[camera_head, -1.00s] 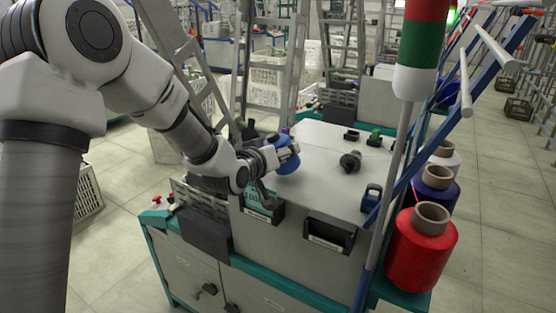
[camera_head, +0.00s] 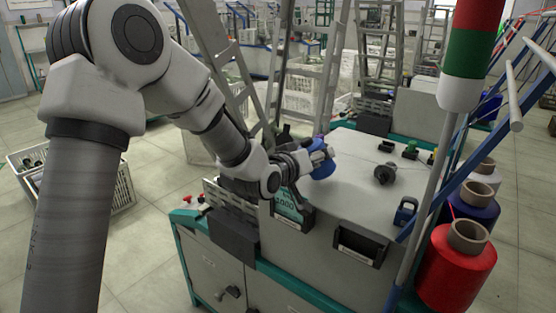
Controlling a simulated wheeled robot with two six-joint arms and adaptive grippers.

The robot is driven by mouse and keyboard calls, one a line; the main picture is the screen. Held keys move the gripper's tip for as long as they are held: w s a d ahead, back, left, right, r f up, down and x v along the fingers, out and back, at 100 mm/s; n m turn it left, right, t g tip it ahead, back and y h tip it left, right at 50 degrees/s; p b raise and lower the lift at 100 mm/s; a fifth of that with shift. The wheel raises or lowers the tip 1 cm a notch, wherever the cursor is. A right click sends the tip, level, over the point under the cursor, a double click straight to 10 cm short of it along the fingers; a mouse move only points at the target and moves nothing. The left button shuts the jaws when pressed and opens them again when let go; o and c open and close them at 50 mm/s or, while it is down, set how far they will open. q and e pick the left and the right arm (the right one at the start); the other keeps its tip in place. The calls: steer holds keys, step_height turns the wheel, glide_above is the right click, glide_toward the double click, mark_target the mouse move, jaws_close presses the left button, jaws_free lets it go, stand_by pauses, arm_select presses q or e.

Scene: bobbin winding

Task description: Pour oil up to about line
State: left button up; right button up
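My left gripper (camera_head: 309,158) is at the near left edge of the machine's grey top (camera_head: 345,172), at the end of the arm that comes in from the left. A blue rounded object (camera_head: 323,168), perhaps the oil container, is at its fingers. The fingers appear to be around it, but they are small and partly hidden, so their closure is unclear. No oil, fill line or oil opening can be made out. My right gripper is not in view.
Red (camera_head: 456,268) and dark blue (camera_head: 474,210) thread cones stand at right beside a slanted blue bar (camera_head: 452,165). Ladders (camera_head: 333,70) stand behind. A white crate (camera_head: 118,185) is on the floor at left.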

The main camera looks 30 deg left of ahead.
arm_select(q)
steer(key=shift+a+r+n+t+h+b, duration=0.1)
steer(key=shift+r+n+t+h+b, duration=0.3)
steer(key=shift+r+n, duration=0.65)
stand_by(2.0)
stand_by(2.6)
steer(key=shift+f+m+p, duration=0.25)
steer(key=shift+m+p, duration=0.25)
steer(key=shift+m, duration=0.05)
steer(key=shift+f+m+g+y, duration=0.4)
steer(key=shift+f+m+y, duration=0.1)
steer(key=shift+f+m, duration=0.15)
steer(key=shift+r+p, duration=0.15)
steer(key=shift+p, duration=0.4)
steer(key=m+p, duration=0.1)
steer(key=p, duration=0.1)
steer(key=r+m+g+y+p, duration=0.1)
steer(key=p, duration=0.1)
steer(key=shift+s+a+m, duration=0.15)
steer(key=shift+a+m, duration=0.1)
steer(key=shift+f+y, duration=0.15)
steer(key=shift+y, duration=0.15)
steer(key=shift+a+f, duration=0.1)
steer(key=shift+f, duration=0.15)
